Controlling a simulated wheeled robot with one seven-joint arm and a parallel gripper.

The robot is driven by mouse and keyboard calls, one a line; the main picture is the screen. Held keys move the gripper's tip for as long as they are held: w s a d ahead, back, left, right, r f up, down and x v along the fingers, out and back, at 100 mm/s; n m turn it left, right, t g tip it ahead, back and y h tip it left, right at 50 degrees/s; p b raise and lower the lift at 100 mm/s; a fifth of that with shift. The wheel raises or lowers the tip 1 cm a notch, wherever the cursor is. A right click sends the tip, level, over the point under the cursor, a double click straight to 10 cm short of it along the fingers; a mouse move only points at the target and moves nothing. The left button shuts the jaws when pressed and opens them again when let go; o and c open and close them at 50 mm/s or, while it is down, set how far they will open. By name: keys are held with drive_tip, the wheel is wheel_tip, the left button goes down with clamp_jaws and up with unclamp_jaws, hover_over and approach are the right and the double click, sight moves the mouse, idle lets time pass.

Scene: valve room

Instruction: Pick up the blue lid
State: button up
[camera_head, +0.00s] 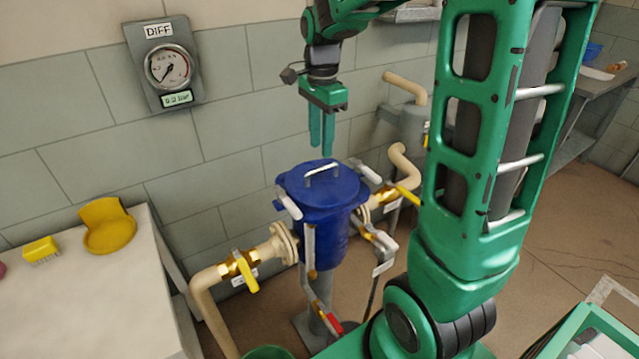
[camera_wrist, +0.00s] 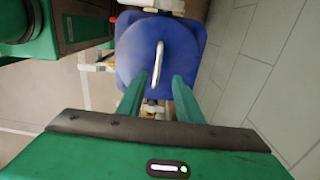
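The blue lid (camera_head: 319,184) sits on top of the blue filter housing (camera_head: 328,238) and has a pale metal handle (camera_head: 321,172) across its top. In the wrist view the lid (camera_wrist: 185,62) lies below my gripper, and its handle (camera_wrist: 157,66) shows between the two fingertips. My gripper (camera_head: 321,150) points down above the lid, fingers apart and empty. The wrist view also shows my gripper's green fingers (camera_wrist: 158,85) spread on either side of the handle's line. I cannot tell the exact height gap; the fingertips look just above the handle.
White-handled clamps (camera_head: 289,204) stand around the lid. Pipes with yellow valve handles (camera_head: 245,270) run on both sides. A pale table (camera_head: 75,300) at left bears a yellow scoop-like thing (camera_head: 108,228) and a yellow brush (camera_head: 41,250). A gauge (camera_head: 168,66) hangs on the wall. A green crate (camera_head: 590,330) is at lower right.

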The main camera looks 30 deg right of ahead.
sight(322, 169)
drive_tip(key=shift+s+f, duration=0.15)
drive_tip(key=shift+f, duration=2.05)
drive_tip(key=shift+s+f, duration=0.1)
drive_tip(key=shift+f, duration=2.05)
clamp_jaws()
drive_tip(key=shift+w+r, duration=0.1)
